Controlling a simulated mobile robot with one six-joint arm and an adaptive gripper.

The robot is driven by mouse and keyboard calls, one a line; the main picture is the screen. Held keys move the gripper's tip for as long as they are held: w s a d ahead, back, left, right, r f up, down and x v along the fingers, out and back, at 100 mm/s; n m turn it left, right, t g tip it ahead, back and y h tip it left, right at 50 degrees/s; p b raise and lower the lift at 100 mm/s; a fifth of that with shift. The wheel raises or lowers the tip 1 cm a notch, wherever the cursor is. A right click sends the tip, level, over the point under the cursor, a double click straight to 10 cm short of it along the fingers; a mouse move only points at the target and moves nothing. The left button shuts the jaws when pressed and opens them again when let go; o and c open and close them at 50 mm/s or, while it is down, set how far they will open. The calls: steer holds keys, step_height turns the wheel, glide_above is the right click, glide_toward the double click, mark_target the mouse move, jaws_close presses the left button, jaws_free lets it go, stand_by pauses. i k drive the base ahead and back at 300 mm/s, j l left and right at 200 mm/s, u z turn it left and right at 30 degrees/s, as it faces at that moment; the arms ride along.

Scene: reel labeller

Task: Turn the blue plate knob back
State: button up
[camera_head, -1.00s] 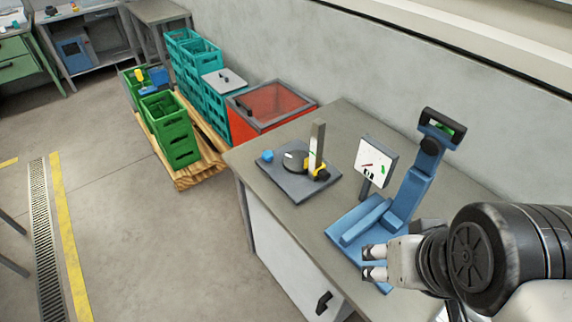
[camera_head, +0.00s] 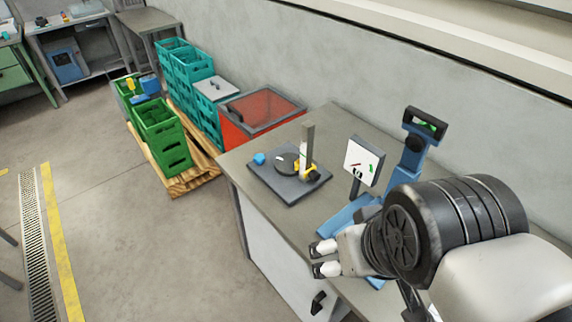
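The blue knob (camera_head: 259,158) sits at the left corner of a dark square plate (camera_head: 290,190) on the grey workbench. On the plate are a black disc (camera_head: 287,163), an upright grey post (camera_head: 307,148) and a yellow part with a black piece (camera_head: 308,174) at the post's foot. My gripper (camera_head: 316,259) is at the bench's front edge, to the lower right of the plate and apart from it. Its two light fingertips are spread with a gap between them, and nothing shows in it.
A blue stand (camera_head: 408,160) and a small white display panel (camera_head: 364,161) stand right of the plate, partly behind my arm. A red bin (camera_head: 262,108) adjoins the bench's far end. Teal crates (camera_head: 193,68) and green crates (camera_head: 162,135) stand on a pallet.

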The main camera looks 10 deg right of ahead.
mark_target(259, 158)
steer(key=i+j+u, duration=0.2)
steer(key=i+j, duration=0.2)
steer(key=i+j+u, duration=0.15)
steer(key=i+j, duration=0.15)
steer(key=i, duration=0.15)
